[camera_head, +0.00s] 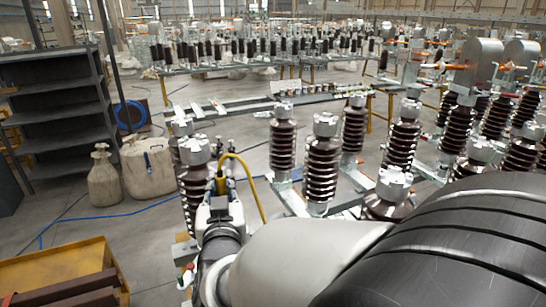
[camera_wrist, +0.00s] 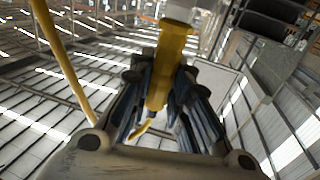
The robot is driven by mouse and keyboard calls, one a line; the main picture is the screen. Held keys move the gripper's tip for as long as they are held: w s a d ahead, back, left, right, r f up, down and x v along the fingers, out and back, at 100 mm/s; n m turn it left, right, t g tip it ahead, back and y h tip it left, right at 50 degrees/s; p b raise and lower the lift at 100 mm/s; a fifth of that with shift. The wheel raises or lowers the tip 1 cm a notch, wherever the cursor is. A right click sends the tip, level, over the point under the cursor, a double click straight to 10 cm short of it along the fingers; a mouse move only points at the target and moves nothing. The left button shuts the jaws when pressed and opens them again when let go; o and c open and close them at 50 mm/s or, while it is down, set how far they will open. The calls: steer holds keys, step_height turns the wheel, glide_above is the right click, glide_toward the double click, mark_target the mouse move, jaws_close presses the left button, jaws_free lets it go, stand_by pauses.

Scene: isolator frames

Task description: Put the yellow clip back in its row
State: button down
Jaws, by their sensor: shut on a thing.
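The yellow clip (camera_head: 221,181) stands upright at the end of my gripper (camera_head: 221,198) in the head view, close to a brown ribbed insulator (camera_head: 194,187). In the wrist view the yellow clip (camera_wrist: 172,58) is between the dark fingers of my gripper (camera_wrist: 166,72), which is shut on it. A yellow cable (camera_head: 258,190) arches up beside the clip and down to the right; it also shows in the wrist view (camera_wrist: 66,70). The clip's row cannot be made out for sure.
Several brown insulators with grey caps (camera_head: 322,165) stand in rows to the right. A narrow bench with small items (camera_head: 308,90) is behind them.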

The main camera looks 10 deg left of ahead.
steer(key=shift+r, duration=0.15)
step_height(320, 180, up, 20)
steer(key=p, duration=0.3)
steer(key=shift+p, duration=0.4)
steer(key=shift+f, duration=0.2)
